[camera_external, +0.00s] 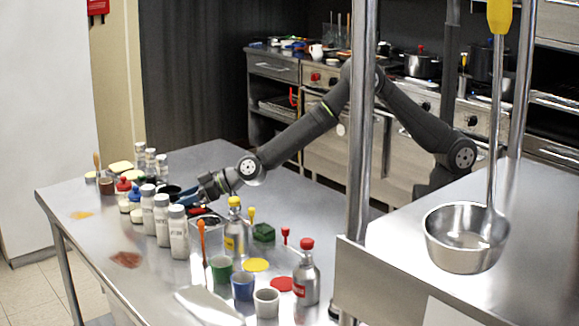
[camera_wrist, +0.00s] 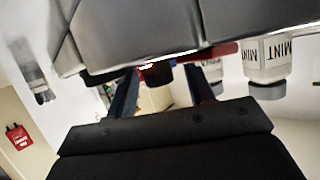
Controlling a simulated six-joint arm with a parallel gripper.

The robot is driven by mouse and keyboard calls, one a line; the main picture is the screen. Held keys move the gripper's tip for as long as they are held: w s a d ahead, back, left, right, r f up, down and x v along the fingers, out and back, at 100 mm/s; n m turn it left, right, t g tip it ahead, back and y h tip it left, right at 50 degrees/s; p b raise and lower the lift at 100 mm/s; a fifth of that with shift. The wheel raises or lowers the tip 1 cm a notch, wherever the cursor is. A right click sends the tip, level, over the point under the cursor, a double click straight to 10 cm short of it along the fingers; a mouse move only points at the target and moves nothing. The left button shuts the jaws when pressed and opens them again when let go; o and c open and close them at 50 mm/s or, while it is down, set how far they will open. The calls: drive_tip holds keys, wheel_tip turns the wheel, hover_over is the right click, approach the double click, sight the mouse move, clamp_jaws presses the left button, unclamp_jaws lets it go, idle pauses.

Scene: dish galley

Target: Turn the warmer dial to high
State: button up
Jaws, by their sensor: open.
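My gripper (camera_external: 186,196) is low over the steel table, just behind the row of white bottles. In the wrist view my gripper (camera_wrist: 162,84) shows two dark, parted fingers with no object clearly held between them. A grey metal body (camera_wrist: 150,28), possibly the warmer, fills the top of that view, which looks upside down. A small dark piece with red and yellow marks (camera_wrist: 157,72) shows between the fingertips at its edge; I cannot tell if it is the dial or if a finger touches it. No dial setting is readable. In the external view bottles and my wrist hide this spot.
White labelled bottles (camera_external: 179,234) stand close in front of my gripper; one reads MINT (camera_wrist: 268,62) in the wrist view. A yellow-capped steel bottle (camera_external: 236,236), cups (camera_external: 243,286) and a red-capped bottle (camera_external: 306,278) stand to the right.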

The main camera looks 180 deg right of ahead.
drive_tip(key=shift+d, duration=0.1)
drive_tip(key=shift+c, duration=0.5)
drive_tip(key=c, duration=0.9)
drive_tip(key=shift+w, duration=0.1)
drive_tip(key=shift+r+m+g, duration=0.1)
drive_tip(key=shift+m+g, duration=0.6)
drive_tip(key=shift+g, duration=0.1)
drive_tip(key=o, duration=1)
